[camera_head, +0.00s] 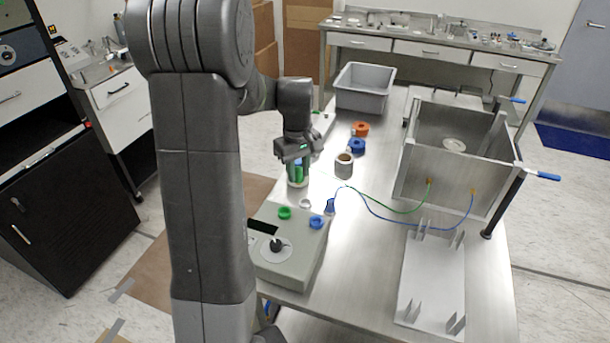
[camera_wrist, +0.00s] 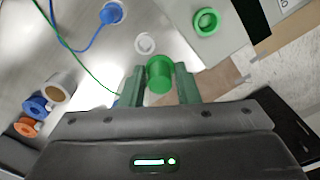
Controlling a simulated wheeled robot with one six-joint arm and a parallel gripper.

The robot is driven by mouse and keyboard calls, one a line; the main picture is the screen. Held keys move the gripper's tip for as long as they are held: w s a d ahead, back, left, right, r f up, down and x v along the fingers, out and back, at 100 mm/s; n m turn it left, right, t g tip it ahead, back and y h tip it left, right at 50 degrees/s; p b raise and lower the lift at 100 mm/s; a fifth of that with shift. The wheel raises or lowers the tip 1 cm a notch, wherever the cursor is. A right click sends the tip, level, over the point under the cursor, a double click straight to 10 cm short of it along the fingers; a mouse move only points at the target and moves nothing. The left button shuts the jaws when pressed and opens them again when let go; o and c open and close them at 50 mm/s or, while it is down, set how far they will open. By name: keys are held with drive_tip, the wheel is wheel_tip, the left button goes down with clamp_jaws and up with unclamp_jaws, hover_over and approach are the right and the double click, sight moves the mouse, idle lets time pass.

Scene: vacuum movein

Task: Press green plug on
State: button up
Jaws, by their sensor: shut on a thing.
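My gripper (camera_head: 297,172) is above the near left part of the metal table. Its fingers are shut on the green plug, a green cylinder (camera_wrist: 159,74) between the fingertips in the wrist view. A thin green cable (camera_wrist: 88,68) runs to the gripper. The control box (camera_head: 295,268) stands at the table's near left, with a green ring-shaped port (camera_head: 284,213) and a blue port (camera_head: 317,221) on top. The green port also shows in the wrist view (camera_wrist: 206,22), ahead and right of the held plug, apart from it. The plug's underside is hidden.
A blue plug (camera_head: 330,206) on a blue cable stands by the box, beside a white ring (camera_head: 305,203). Silver (camera_head: 344,165), blue (camera_head: 357,146) and orange (camera_head: 361,129) rolls stand behind. A metal chamber (camera_head: 459,165) is right, a grey bin (camera_head: 364,88) at the back.

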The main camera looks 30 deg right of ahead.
drive_tip(key=shift+s+a+f+n+b, duration=0.15)
drive_tip(key=shift+s+a+n+b, duration=0.4)
drive_tip(key=shift+a, duration=0.55)
drive_tip(key=shift+s+a+f+n+b, duration=0.25)
drive_tip(key=shift+s+a+n, duration=0.55)
drive_tip(key=shift+a, duration=0.25)
drive_tip(key=shift+s+a+f+n+b, duration=0.1)
drive_tip(key=shift+s+a+n+b, duration=0.35)
drive_tip(key=shift+a+n, duration=0.5)
drive_tip(key=shift+a+f, duration=0.15)
drive_tip(key=shift+f, duration=0.3)
drive_tip(key=shift+f+b, duration=0.3)
drive_tip(key=shift+f, duration=0.05)
drive_tip(key=shift+f, duration=0.4)
drive_tip(key=shift+f+b, duration=0.2)
drive_tip(key=shift+b, duration=0.15)
drive_tip(key=shift+f, duration=0.3)
drive_tip(key=shift+s+f+b, duration=0.1)
drive_tip(key=shift+f+b, duration=0.2)
drive_tip(key=shift+f, duration=0.25)
idle(1.8)
drive_tip(key=o, duration=1.5)
